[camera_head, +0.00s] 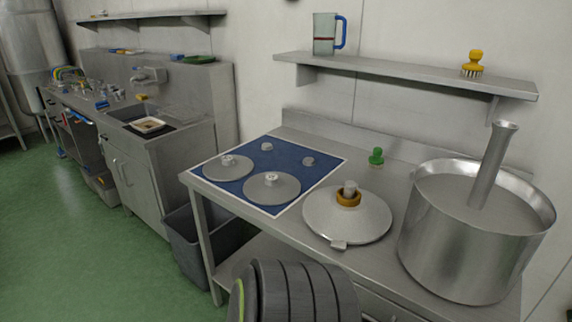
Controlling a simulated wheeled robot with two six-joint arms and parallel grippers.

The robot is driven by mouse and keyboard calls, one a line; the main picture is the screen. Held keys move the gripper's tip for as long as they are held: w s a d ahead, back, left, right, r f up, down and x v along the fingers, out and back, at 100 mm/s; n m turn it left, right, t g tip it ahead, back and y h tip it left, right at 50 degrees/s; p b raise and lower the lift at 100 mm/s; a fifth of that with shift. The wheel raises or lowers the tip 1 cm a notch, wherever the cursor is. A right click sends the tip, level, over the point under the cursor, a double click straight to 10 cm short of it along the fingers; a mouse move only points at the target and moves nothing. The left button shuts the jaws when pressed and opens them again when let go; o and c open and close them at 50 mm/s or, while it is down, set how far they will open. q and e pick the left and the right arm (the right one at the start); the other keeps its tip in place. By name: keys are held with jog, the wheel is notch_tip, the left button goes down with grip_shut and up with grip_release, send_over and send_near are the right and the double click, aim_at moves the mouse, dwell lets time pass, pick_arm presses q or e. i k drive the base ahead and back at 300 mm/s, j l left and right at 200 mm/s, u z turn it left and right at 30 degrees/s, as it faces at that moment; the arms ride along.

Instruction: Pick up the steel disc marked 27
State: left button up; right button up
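Two flat grey steel discs with centre hubs lie on a blue mat with a white border (238,189) on the steel worktop. One disc (215,171) is at the left of the mat, and a slightly larger-looking disc (262,192) is nearer the front. Small pale marks show on their hubs, too small to read, so I cannot tell which disc is marked 27. Two small grey pegs, one at the back (267,147) and one at the right (308,161), also stand on the mat. Neither gripper is in view.
On the steel worktop (303,133) a domed lid (345,222), a green knob-shaped item (376,156) and a large steel pot (460,250) stand right of the mat. A wall shelf (400,72) holds a jug (324,35) and brush (474,60).

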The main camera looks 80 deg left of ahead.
aim_at(229, 167)
jog(key=u, duration=3.15)
